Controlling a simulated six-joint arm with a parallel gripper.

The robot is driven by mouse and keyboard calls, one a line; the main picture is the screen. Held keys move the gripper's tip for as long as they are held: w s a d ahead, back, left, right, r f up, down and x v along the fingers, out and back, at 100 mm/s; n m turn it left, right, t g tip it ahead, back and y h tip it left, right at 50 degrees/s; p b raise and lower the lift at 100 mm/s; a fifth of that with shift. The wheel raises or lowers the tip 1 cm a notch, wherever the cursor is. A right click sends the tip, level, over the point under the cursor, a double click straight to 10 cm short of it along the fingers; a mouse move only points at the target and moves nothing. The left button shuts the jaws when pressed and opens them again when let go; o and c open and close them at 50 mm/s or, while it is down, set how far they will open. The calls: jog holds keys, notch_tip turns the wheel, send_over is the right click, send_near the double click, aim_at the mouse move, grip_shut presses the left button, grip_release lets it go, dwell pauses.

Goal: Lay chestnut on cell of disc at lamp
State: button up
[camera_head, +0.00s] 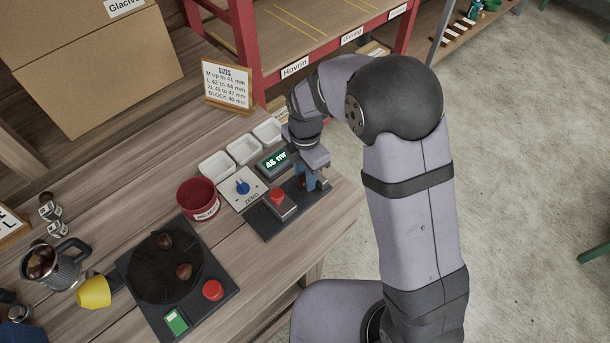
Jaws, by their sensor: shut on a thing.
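The dark round disc (152,285) lies on a black base on the workbench. One chestnut (165,241) is near its far edge and another chestnut (184,271) is right of its middle. A yellow lamp head (94,291) is at the disc's left edge. My gripper (312,183) is low over the right end of the measuring device (270,221), well away from the disc. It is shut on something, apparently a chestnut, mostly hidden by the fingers. The device's green display (273,161) appears to read 46 mm.
Three white trays (216,166) stand in a row behind a dark red bowl (198,199) and a blue-knob panel (243,188). A metal jug of chestnuts (56,268) is at left. A red button (213,290) is on the disc's base. A sizes card (228,85) stands behind.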

jog(key=shift+f+p, duration=0.45)
jog(key=shift+f, duration=0.35)
jog(key=o, duration=1)
jog(key=shift+f, duration=0.15)
